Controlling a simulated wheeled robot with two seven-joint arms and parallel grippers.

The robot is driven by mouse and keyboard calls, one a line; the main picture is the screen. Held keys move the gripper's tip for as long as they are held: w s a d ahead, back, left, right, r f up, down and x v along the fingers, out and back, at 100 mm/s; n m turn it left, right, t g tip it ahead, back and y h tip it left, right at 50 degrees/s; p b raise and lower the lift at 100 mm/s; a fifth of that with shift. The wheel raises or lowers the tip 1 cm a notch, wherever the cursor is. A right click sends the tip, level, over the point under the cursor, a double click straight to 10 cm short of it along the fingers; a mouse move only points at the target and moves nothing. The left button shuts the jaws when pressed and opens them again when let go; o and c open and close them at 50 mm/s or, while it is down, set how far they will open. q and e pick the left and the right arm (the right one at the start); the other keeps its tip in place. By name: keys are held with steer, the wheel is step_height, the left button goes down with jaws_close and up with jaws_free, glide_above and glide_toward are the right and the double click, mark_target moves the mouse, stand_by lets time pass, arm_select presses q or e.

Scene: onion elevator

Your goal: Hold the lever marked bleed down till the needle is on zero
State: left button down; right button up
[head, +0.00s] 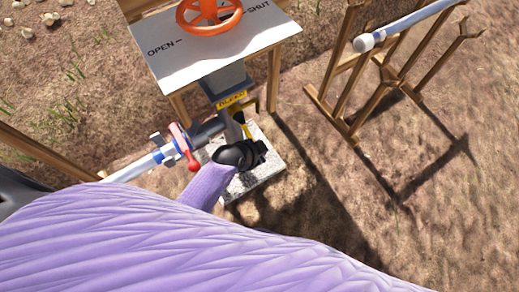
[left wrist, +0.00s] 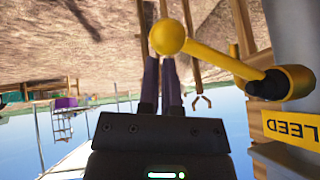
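A yellow lever with a round ball knob (left wrist: 168,37) crosses the upper part of the left wrist view. Its pivot joins a grey fitting beside a yellow label partly reading LEED (left wrist: 292,130). In the head view the yellow bleed label (head: 231,100) sits below a grey box (head: 226,80), and part of the lever (head: 240,117) shows beneath it. My left gripper (head: 250,153) is close to the lever. In the left wrist view its narrow fingers (left wrist: 161,82) point up below the knob, apparently apart from it. Their opening is unclear. No gauge needle is visible. My right gripper is not in view.
An orange handwheel (head: 209,14) stands over a white OPEN/SHUT plate (head: 215,48). A red lever (head: 184,147) is on the pipe at left. A wooden rack (head: 385,75) bearing a light rod stands at right. Bare soil lies between.

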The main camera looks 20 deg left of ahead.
arm_select(q)
steer(key=shift+s+a+f, duration=0.1)
steer(key=shift+s+f, duration=0.2)
steer(key=shift+f, duration=0.05)
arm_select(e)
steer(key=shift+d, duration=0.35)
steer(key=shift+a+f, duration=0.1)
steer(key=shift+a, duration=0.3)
arm_select(q)
steer(key=shift+r, duration=0.1)
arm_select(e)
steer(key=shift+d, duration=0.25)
arm_select(q)
steer(key=s+r+p, duration=0.5)
steer(key=r+p, duration=0.6)
steer(key=r, duration=0.1)
steer(key=shift+s, duration=0.2)
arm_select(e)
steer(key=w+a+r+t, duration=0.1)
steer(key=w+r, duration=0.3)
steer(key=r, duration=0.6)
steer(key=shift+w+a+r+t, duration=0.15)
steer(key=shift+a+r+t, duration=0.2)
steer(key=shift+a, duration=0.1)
